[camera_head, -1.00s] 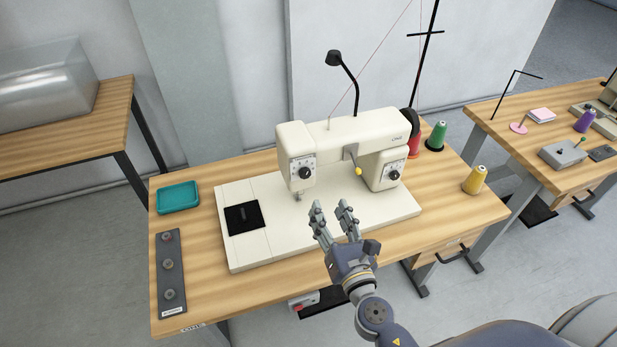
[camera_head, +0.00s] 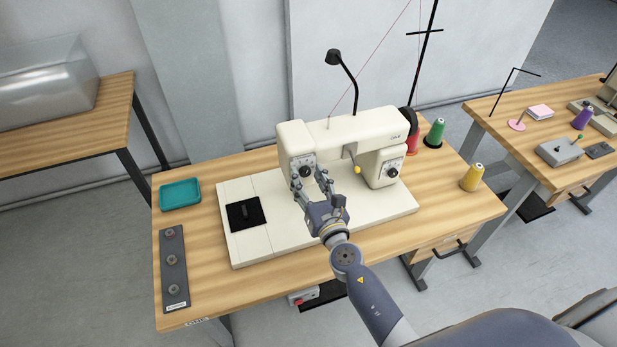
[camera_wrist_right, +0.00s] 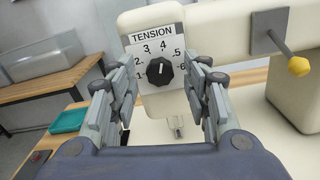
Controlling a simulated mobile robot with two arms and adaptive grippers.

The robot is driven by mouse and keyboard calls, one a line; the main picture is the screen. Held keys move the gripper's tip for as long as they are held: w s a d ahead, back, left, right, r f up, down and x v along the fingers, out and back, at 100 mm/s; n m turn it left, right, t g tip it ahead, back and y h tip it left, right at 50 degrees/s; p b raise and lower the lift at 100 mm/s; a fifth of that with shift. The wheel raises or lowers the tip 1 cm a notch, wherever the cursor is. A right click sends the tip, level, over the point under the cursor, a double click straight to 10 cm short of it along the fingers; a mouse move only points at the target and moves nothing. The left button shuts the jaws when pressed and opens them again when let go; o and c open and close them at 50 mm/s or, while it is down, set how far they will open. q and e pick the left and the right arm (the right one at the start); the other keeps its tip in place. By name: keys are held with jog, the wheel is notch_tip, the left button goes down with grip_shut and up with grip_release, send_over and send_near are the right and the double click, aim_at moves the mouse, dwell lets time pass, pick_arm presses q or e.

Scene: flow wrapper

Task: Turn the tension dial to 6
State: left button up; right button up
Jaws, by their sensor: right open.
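The tension dial (camera_head: 306,171) is a black knob on the left head of the cream sewing machine (camera_head: 345,128). In the right wrist view the dial (camera_wrist_right: 159,71) sits under the word TENSION, with numbers 1 to 6 around it. Its white mark points roughly upward, seemingly between 3 and 4. My right gripper (camera_head: 309,180) is open in front of the dial. In the wrist view its fingers (camera_wrist_right: 163,78) stand to the left and right of the dial, apparently not touching it. My left gripper is not in view.
A second dial (camera_head: 391,172) and a yellow-tipped lever (camera_head: 357,169) sit farther right on the machine. A teal tray (camera_head: 180,194) and a grey strip with knobs (camera_head: 173,268) lie at the table's left. Thread cones, one yellow (camera_head: 472,178), stand at the right.

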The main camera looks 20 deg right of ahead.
grip_shut()
jog(key=shift+m, duration=0.3)
jog(key=m+b, duration=0.1)
jog(key=m, duration=0.2)
jog(key=shift+f, duration=0.1)
jog(key=m+b, duration=0.1)
jog(key=m, duration=0.3)
jog(key=shift+m, duration=0.3)
jog(key=m, duration=0.3)
jog(key=shift+m+b, duration=0.3)
jog(key=shift+b, duration=0.05)
jog(key=shift+m, duration=2)
